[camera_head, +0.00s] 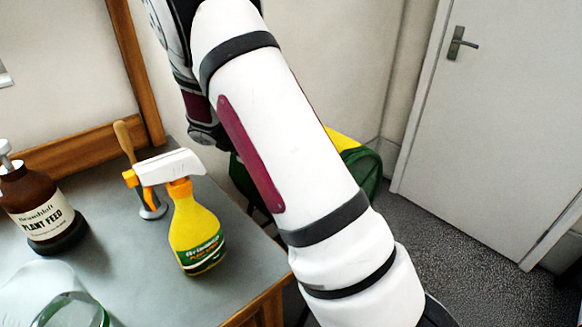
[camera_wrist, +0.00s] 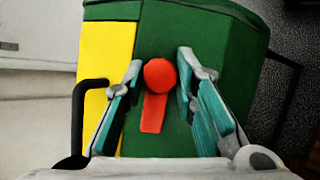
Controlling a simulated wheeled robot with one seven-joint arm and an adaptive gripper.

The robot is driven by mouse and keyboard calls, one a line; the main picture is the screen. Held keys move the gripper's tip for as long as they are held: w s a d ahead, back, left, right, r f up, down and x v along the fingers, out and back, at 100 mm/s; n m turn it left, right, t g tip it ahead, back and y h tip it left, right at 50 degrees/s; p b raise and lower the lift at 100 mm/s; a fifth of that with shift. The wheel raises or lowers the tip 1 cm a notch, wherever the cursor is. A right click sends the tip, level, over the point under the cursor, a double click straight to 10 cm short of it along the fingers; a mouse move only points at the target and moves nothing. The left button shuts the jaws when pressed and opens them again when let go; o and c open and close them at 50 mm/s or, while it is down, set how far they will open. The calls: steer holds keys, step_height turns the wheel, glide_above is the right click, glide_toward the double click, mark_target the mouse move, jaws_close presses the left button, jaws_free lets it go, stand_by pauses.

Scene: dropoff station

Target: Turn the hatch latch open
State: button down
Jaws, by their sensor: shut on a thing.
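In the wrist view a red latch (camera_wrist: 153,113) with a round knob and a flat bar sits on the green face of a green and yellow box (camera_wrist: 215,30). The bar runs from the knob toward the bottom of the picture, leaning slightly left. My gripper (camera_wrist: 161,66) is shut on the latch, with one teal-padded finger at each side of the knob. In the head view part of the box (camera_head: 368,172) shows behind my arm. The latch and my gripper are hidden there.
A grey table (camera_head: 115,235) at left holds a yellow spray bottle (camera_head: 195,225), a brown plant feed bottle (camera_head: 38,212), a wooden-handled tool (camera_head: 124,140) and a clear container (camera_head: 60,300). A white door (camera_head: 510,110) stands at right beyond open grey floor. Black handles (camera_wrist: 78,120) flank the box.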

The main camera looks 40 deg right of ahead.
steer(key=c, duration=1.3)
jaws_free()
steer(key=v, duration=1.2)
